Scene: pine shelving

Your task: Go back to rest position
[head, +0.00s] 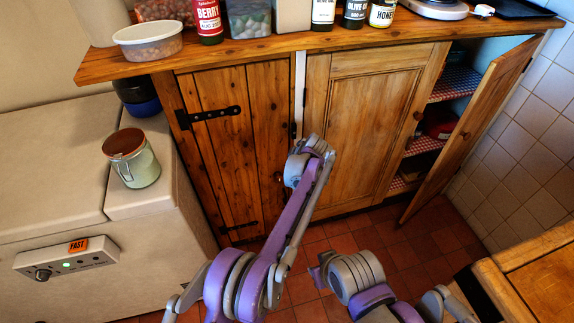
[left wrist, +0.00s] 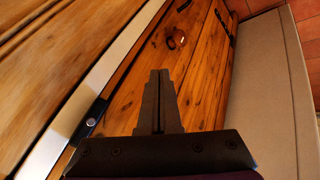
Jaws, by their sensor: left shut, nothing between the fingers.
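My left gripper (left wrist: 159,74) shows in the left wrist view, its two dark fingers pressed together with nothing between them. It points toward the wooden plank door (left wrist: 190,75) of the cupboard, with a round wooden knob (left wrist: 175,39) ahead of the fingertips. I cannot tell whether the fingers touch the wood. In the head view my left arm reaches forward in front of the cupboard, and its fingers are hidden behind the wrist. My right arm is folded low at bottom centre right in the head view; its gripper does not show.
The plank door (head: 240,140) and the panelled door (head: 362,125) are closed. The right door (head: 470,125) stands open. A worktop (head: 290,45) with jars overhangs.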

